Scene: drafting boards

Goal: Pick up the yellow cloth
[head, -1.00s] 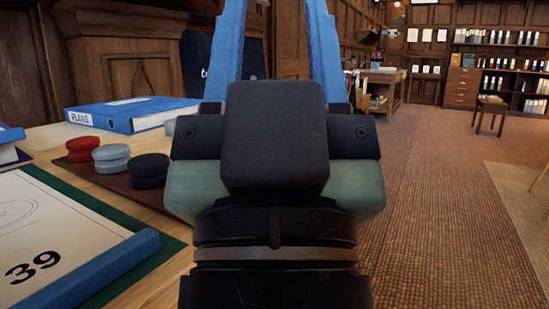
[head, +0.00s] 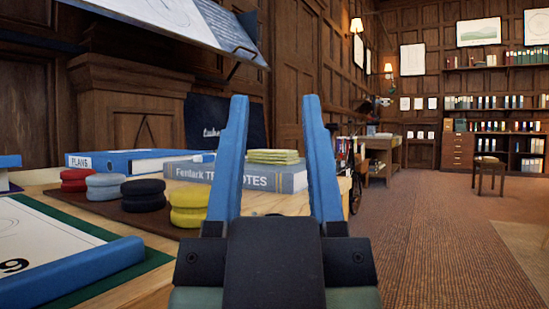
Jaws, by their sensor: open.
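The yellow cloth (head: 273,156) looks like a small folded stack, yellow-green. It lies flat on top of a thick grey-blue book (head: 285,180) on the table. My gripper (head: 275,98) points away from the camera with its two blue fingers upright in the picture and spread apart. It is open, with nothing held between the fingers. The cloth shows in the gap between the fingers, beyond them. The left finger covers part of the book and its title.
A blue PLANS folder (head: 130,161) lies left of the book. Red, light blue, black and yellow round pieces (head: 188,207) sit on a brown mat. A drawing board (head: 45,245) lies front left. Open floor (head: 430,225) is at the right.

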